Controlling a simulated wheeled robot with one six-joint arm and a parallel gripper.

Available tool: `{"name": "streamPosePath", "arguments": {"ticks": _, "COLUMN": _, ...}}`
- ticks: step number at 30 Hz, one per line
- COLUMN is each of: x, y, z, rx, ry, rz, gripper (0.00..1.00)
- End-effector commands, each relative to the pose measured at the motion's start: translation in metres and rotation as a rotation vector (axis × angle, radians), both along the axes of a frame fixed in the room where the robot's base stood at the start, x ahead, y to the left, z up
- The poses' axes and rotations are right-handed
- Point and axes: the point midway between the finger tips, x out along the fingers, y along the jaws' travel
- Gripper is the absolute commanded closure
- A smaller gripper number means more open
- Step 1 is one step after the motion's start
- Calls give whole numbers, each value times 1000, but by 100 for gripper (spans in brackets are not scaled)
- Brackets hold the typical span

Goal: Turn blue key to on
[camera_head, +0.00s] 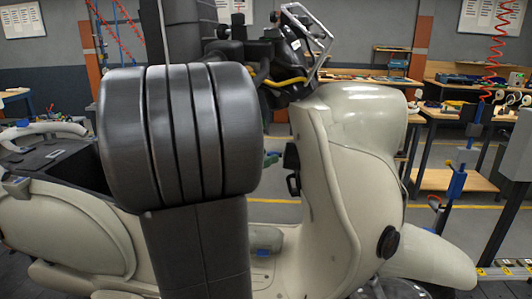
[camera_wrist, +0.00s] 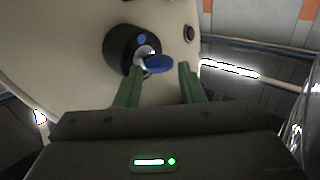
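The blue key (camera_wrist: 158,63) sits in a round black lock housing (camera_wrist: 120,47) on a beige panel in the wrist view. Its flat blue head sticks out toward my gripper. My gripper (camera_wrist: 161,70) has two green fingers, spread apart, one on each side of the key head. The fingers look clear of the key, with a gap on both sides; how deep the key sits between them is hard to tell. In the head view the beige scooter (camera_head: 335,185) stands ahead; my dark arm blocks much of it. I cannot make out the key there.
Workbenches (camera_head: 455,112) with tools stand behind the scooter on the right. The scooter's seat area (camera_head: 65,160) and rear body are at the left. A small dark round button (camera_wrist: 189,33) is on the panel right of the lock.

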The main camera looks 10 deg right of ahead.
Motion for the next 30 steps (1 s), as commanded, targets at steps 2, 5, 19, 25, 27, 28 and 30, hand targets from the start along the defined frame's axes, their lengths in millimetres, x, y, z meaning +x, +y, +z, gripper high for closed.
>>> {"name": "streamPosePath", "arguments": {"ticks": 2, "x": 3, "y": -6, "z": 1, "rx": -1, "ry": 0, "rz": -3, "gripper": 65}}
{"name": "streamPosePath", "arguments": {"ticks": 5, "x": 5, "y": -10, "z": 1, "rx": 0, "ry": 1, "rz": -1, "gripper": 65}}
{"name": "streamPosePath", "arguments": {"ticks": 19, "x": 6, "y": -12, "z": 0, "rx": 0, "ry": 0, "rz": 0, "gripper": 88}}
{"name": "streamPosePath", "arguments": {"ticks": 25, "x": 6, "y": -12, "z": 0, "rx": 0, "ry": 0, "rz": 0, "gripper": 81}}
{"name": "streamPosePath", "arguments": {"ticks": 27, "x": 6, "y": -12, "z": 0, "rx": 0, "ry": 0, "rz": 0, "gripper": 87}}
{"name": "streamPosePath", "arguments": {"ticks": 28, "x": 6, "y": -12, "z": 0, "rx": 0, "ry": 0, "rz": 0, "gripper": 87}}
{"name": "streamPosePath", "arguments": {"ticks": 30, "x": 6, "y": -12, "z": 0, "rx": 0, "ry": 0, "rz": -1, "gripper": 87}}
